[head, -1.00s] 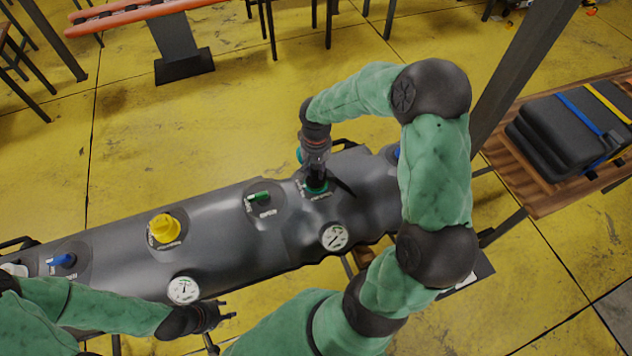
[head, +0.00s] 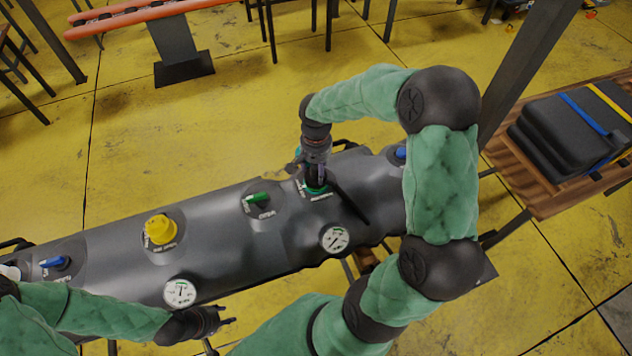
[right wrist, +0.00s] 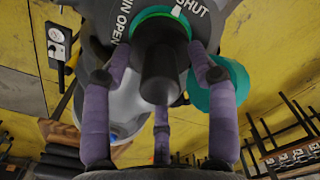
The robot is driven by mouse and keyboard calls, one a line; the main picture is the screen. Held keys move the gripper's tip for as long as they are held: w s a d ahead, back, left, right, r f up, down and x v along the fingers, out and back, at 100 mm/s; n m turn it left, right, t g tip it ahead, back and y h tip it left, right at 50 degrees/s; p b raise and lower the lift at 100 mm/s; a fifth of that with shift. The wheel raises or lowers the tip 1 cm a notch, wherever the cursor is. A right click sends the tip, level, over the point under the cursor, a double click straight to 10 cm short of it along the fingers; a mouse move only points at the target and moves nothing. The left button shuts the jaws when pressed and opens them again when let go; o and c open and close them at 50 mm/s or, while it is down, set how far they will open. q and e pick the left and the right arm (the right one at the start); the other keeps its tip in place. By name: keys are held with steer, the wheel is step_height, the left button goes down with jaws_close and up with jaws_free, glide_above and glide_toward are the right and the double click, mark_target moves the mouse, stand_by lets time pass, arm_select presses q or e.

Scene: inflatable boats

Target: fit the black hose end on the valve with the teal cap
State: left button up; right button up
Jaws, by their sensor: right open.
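The valve with the teal cap (head: 317,189) is on the grey inflatable tube, towards its right part. The teal cap (right wrist: 229,86) hangs open beside the valve's green ring (right wrist: 190,17). The black hose end (right wrist: 160,75) stands at the valve mouth, inside the ring as seen; how deep it sits cannot be told. My right gripper (right wrist: 162,80) has its purple fingers apart around the hose end. In the head view the gripper (head: 317,172) is above the valve, and the hose (head: 350,205) runs down to the right. My left gripper (head: 228,313) is empty, fingers apart, near the tube's front edge.
The grey tube (head: 215,225) also carries a green-handled valve (head: 257,198), a yellow cap (head: 160,230), a blue valve (head: 54,262) and gauges (head: 334,238) (head: 180,292). A wooden bench (head: 520,190) with black cases stands at right.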

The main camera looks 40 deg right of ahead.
steer(key=shift+r, duration=0.1)
step_height(320, 180, up, 12)
stand_by(0.5)
stand_by(0.7)
